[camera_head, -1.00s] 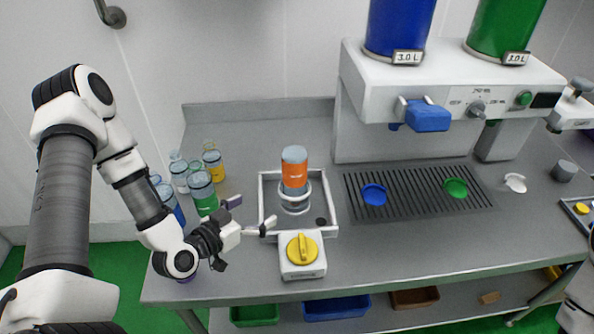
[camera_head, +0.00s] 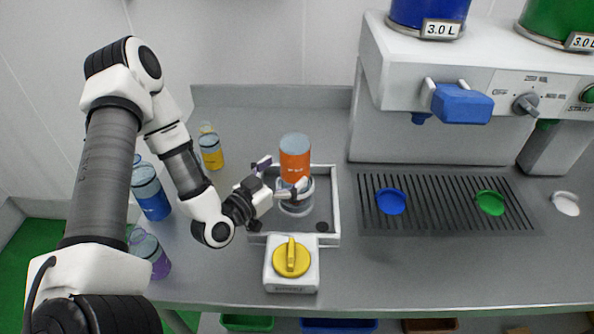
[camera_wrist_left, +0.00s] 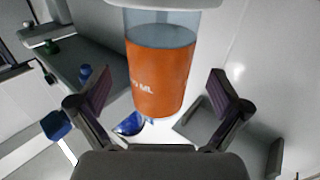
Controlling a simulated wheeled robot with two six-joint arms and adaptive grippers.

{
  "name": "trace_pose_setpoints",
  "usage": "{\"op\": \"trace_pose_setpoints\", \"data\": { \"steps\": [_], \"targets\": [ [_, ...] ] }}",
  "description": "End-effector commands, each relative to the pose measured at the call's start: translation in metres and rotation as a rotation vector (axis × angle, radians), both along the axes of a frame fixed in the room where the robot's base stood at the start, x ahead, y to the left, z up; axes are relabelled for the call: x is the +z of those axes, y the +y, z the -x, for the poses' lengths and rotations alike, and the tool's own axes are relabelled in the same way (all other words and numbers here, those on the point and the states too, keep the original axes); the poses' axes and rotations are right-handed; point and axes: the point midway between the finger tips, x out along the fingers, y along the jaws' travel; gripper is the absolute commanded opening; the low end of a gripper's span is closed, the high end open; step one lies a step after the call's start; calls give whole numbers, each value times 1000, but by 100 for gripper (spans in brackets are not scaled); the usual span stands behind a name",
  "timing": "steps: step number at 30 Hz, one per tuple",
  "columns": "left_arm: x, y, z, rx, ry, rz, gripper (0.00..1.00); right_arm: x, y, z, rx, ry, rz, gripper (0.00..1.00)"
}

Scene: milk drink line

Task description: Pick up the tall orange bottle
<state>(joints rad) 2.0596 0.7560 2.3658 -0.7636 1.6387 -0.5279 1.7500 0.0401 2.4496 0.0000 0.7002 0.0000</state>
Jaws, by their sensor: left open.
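The tall orange bottle (camera_head: 295,158) has a clear body with a broad orange band and a grey top. It stands upright in a grey ring holder (camera_head: 296,207) inside a square white-rimmed tray (camera_head: 334,205). My left gripper (camera_head: 283,176) is open at the bottle's left side, around the height of the band's lower part. In the left wrist view the bottle (camera_wrist_left: 160,75) appears between the two spread fingers (camera_wrist_left: 160,92), with a visible gap on each side. My right gripper is not in view.
A white box with a yellow knob (camera_head: 291,258) stands in front of the tray. Yellow (camera_head: 211,150), blue (camera_head: 151,192) and purple (camera_head: 148,253) bottles stand at left. The dispenser (camera_head: 440,130) and its drain grate (camera_head: 440,220) are at right.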

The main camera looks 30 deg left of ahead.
Motion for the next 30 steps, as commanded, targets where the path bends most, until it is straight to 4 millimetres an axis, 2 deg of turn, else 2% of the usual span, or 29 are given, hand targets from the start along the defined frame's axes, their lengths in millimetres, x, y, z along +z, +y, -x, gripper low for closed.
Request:
{"op": "trace_pose_setpoints", "data": {
  "steps": [3,6,13,15,18,30],
  "targets": [
    [2,-4,-22,-5,-4,-5,100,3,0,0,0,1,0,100],
    [1,-5,-35,-2,-2,-3,100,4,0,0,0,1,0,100],
    [1,-5,-38,0,-2,1,100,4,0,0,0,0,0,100],
    [1,-5,-38,0,-1,1,75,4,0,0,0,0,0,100],
    [1,-5,-38,0,-1,1,43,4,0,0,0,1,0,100],
    [4,-5,-38,1,-2,1,43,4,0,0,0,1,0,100]
  ]
}}
